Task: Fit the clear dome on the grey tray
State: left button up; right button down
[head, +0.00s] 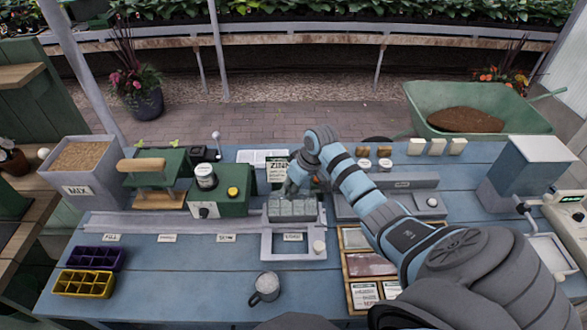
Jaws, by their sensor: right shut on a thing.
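My right gripper (291,190) reaches in from the right and points down over the middle of the table. It is shut at the top of the clear dome (292,208), whose see-through walls are hard to make out. The grey tray (292,219) shows as a block of several cells directly below the gripper, in a pale frame (266,244) with a round knob. The dome and the tray overlap in view; I cannot tell whether the dome's rim is fully seated. My left gripper is not in view.
A green machine (235,203) stands left of the frame. Purple (96,258) and yellow (84,283) cell trays lie at the front left. A grey mug (265,288) stands in front. Wooden-framed cards (366,267) lie to the right.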

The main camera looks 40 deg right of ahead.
jog(key=shift+f, duration=0.45)
dwell(0.3)
jog(key=c, duration=1.3)
grip_release()
jog(key=shift+c, duration=0.2)
jog(key=shift+o, duration=0.6)
jog(key=o, duration=0.4)
jog(key=shift+c, duration=0.2)
jog(key=shift+r, duration=0.1)
jog(key=shift+r+p, duration=0.6)
jog(key=shift+r, duration=3.35)
